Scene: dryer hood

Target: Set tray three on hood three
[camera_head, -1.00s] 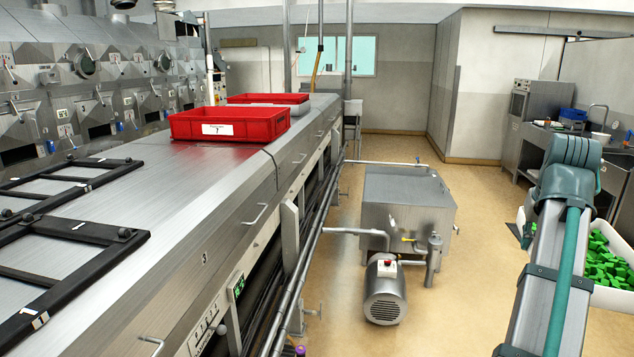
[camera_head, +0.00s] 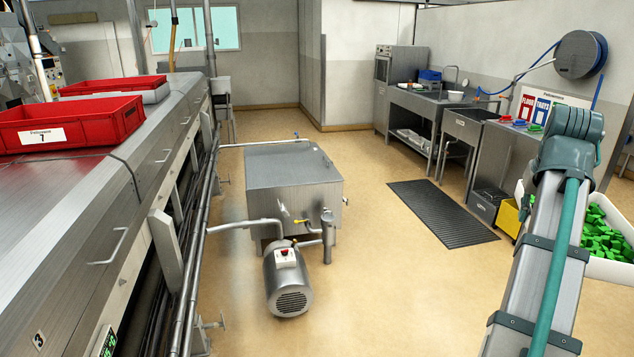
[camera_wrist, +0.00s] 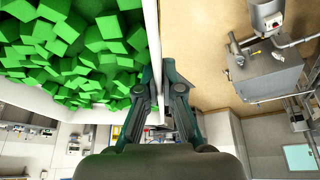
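A white tray (camera_head: 612,269) full of green cubes is at the right edge of the head view, partly behind my arm. In the wrist view the cubes (camera_wrist: 70,55) fill the upper left, and the tray's white wall (camera_wrist: 152,45) runs between my fingers. My gripper (camera_wrist: 160,92) is shut on that wall. No number on the tray is visible. The tray is well to the right of the hood.
A steel tank (camera_head: 290,190) with a motor (camera_head: 287,280) stands mid-floor. A sink bench (camera_head: 430,105) and dark mat (camera_head: 442,213) are at right.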

